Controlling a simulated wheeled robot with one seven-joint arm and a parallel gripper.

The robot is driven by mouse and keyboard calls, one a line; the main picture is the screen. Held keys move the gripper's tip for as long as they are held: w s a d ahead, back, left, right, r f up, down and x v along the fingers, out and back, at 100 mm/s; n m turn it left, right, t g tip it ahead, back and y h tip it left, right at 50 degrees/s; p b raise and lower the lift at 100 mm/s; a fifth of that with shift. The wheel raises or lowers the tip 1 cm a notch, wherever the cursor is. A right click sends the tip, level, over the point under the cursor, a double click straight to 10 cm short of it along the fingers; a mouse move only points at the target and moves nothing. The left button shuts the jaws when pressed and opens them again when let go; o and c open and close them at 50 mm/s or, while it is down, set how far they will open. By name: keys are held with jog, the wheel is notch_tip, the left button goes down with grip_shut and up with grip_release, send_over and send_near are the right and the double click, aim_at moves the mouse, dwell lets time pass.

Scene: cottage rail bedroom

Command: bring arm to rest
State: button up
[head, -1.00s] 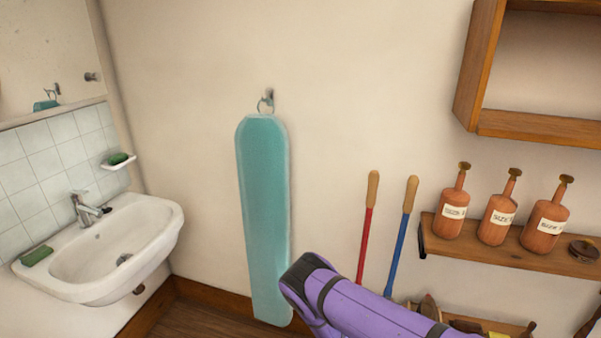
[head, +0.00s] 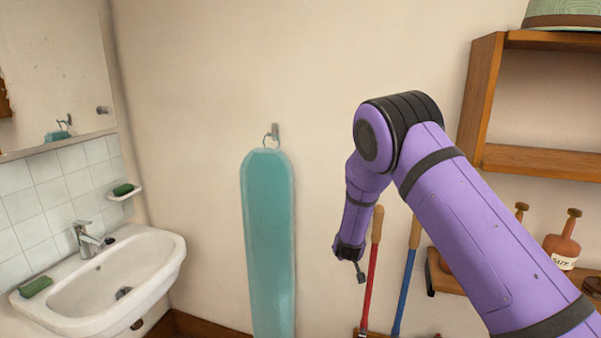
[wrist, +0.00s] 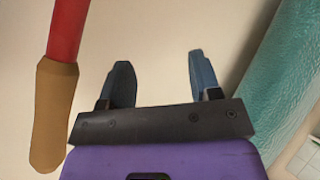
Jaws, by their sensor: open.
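My purple arm reaches in from the lower right of the head view and bends down at its elbow. My gripper (head: 360,272) hangs at its end, small in that view, just left of the red-handled tool. In the wrist view my gripper (wrist: 160,82) shows two dark fingers spread apart with only pale wall between them. It is open and empty.
A teal ironing board (head: 268,240) hangs on a wall hook, left of my gripper. A red tool (head: 370,280) and a blue tool (head: 406,280) stand close on the right. A sink (head: 105,275) is at left. A shelf with brown bottles (head: 563,243) is partly behind my arm.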

jog(key=s+d+r+m+g+y, duration=0.1)
jog(key=s+d+r, duration=0.1)
jog(key=s+r, duration=0.6)
jog(key=s+d+r+m+g+y, duration=0.15)
jog(key=s+r, duration=0.25)
jog(key=r, duration=0.8)
jog(key=s+d+r+y, duration=0.25)
jog(key=s+r, duration=0.25)
jog(key=r, duration=0.5)
jog(key=s+d+r+g+h, duration=0.1)
jog(key=s+d+r, duration=0.1)
jog(key=s, duration=0.9)
jog(key=s+d+r+m+g+h, duration=0.1)
jog(key=s+d+r, duration=0.1)
jog(key=s, duration=1)
jog(key=s+d+r+m+g, duration=0.1)
jog(key=s+d, duration=0.3)
jog(key=s, duration=0.7)
jog(key=shift+s+d+r+h, duration=0.3)
jog(key=shift+r+h, duration=0.1)
jog(key=shift+r, duration=0.45)
